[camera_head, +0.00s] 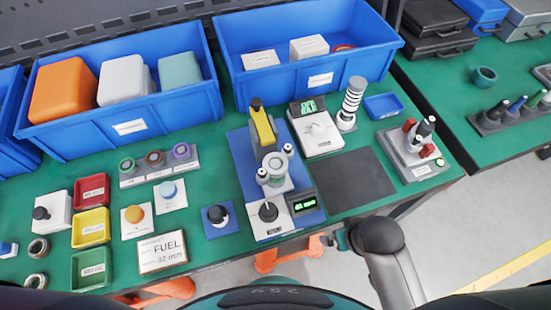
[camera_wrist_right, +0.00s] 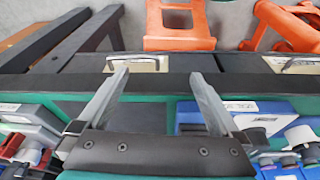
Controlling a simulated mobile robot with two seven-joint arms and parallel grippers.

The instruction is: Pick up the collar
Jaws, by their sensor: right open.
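I cannot tell for certain which part is the collar. Ring-shaped candidates in the head view are a metal ring (camera_head: 38,248) at the far left, a second metal ring (camera_head: 35,281) below it, and a pale ring-like part (camera_head: 274,168) on the blue test fixture (camera_head: 242,150). My right gripper (camera_wrist_right: 158,76) is open and empty in the right wrist view, its fingers pointing across the table's front edge; no ring is between them. In the head view only part of my right arm shows at the lower right. My left gripper is not in view.
Blue bins (camera_head: 125,127) hold boxes along the back. Red (camera_head: 91,192), yellow (camera_head: 91,227) and green (camera_head: 91,268) trays stand at left. A dark mat (camera_head: 352,182) lies clear right of the fixture. A grey stand with red parts (camera_head: 420,165) is farther right. Orange stools (camera_wrist_right: 178,40) are beyond the edge.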

